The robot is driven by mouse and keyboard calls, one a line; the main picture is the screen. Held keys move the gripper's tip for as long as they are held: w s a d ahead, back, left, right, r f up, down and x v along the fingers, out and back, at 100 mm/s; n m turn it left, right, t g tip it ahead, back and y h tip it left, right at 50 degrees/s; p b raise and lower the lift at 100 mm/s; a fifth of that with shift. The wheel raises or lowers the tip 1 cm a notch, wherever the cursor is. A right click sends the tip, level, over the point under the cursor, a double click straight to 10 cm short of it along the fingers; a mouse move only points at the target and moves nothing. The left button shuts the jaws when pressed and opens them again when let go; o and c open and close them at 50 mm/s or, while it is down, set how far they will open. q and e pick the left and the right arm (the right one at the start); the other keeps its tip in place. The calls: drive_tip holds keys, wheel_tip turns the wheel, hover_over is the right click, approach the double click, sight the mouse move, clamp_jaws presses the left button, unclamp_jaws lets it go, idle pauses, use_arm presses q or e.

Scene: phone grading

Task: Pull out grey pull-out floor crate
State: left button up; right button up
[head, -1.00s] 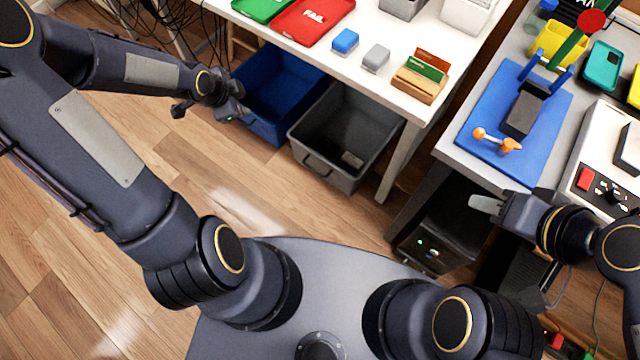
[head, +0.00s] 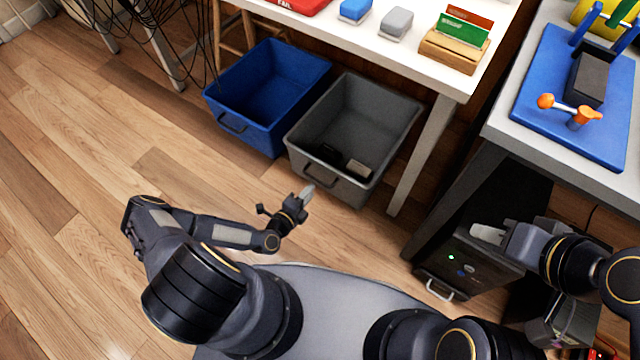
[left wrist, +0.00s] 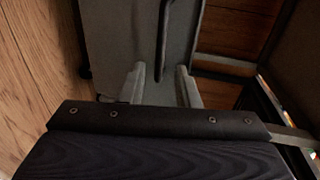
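The grey pull-out floor crate (head: 396,108) stands on the floor under the white table, with a dark handle (head: 322,178) on its front wall. A dark item (head: 326,153) and a small beige block (head: 358,168) lie inside it. My left gripper (head: 307,192) is just in front of that wall, near the handle. In the left wrist view my left gripper (left wrist: 161,84) is open and empty; the crate's grey front (left wrist: 112,38) and dark handle (left wrist: 162,42) lie ahead, the handle lined up between the fingers. My right gripper (head: 488,232) is by the right-hand table; its finger gap is unclear.
A blue crate (head: 225,105) stands close to the left of the grey one. A white table leg (head: 425,150) is to its right. A black cabinet (head: 465,265) stands under the right-hand table. Wooden floor in front of the crates is clear.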

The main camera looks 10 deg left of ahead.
sight(320, 180)
use_arm(q)
drive_tip(key=b+x, duration=0.2)
drive_tip(key=x, duration=0.5)
drive_tip(key=shift+w, duration=0.1)
drive_tip(key=shift+c, duration=0.4)
clamp_jaws()
